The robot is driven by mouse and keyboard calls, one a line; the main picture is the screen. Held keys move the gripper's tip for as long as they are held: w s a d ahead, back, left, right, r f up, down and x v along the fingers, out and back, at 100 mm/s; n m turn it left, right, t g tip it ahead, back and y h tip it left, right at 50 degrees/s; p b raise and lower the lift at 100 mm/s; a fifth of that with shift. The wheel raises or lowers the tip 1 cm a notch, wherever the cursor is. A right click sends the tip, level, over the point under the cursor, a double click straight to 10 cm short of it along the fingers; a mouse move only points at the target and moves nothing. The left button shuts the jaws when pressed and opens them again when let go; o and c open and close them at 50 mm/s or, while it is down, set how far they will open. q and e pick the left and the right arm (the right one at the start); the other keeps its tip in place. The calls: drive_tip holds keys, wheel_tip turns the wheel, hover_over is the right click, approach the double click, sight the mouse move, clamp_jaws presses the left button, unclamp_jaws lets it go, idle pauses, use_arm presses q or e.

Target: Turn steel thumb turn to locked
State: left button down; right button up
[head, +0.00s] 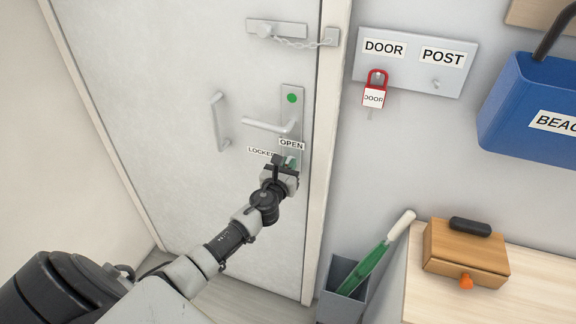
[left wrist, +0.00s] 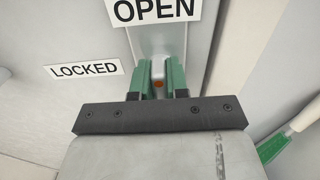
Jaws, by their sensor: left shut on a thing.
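The white door (head: 180,110) carries a steel lock plate (head: 292,112) with a green dot near its top and a lever handle (head: 268,127). An OPEN label (head: 292,144) lies on the plate, and a LOCKED label (head: 260,152) is to its left. My left gripper (head: 290,163) is at the lower part of the plate, under OPEN. In the left wrist view its green fingers are shut on the steel thumb turn (left wrist: 157,74), below the OPEN label (left wrist: 155,10) and right of the LOCKED label (left wrist: 84,70). An orange-red dot shows between the fingers. The thumb turn is mostly hidden.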

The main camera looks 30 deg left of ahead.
use_arm(q)
drive_tip(key=shift+n, duration=0.4)
drive_tip(key=n+b, duration=0.1)
drive_tip(key=n, duration=0.2)
drive_tip(key=shift+f, duration=0.15)
drive_tip(key=n+b, duration=0.1)
drive_tip(key=n, duration=0.3)
drive_tip(key=shift+a, duration=0.1)
drive_tip(key=n+b, duration=0.1)
drive_tip(key=n, duration=0.4)
drive_tip(key=shift+a+f, duration=0.1)
drive_tip(key=shift+n, duration=1.8)
drive_tip(key=c, duration=1.1)
unclamp_jaws()
drive_tip(key=shift+s, duration=0.1)
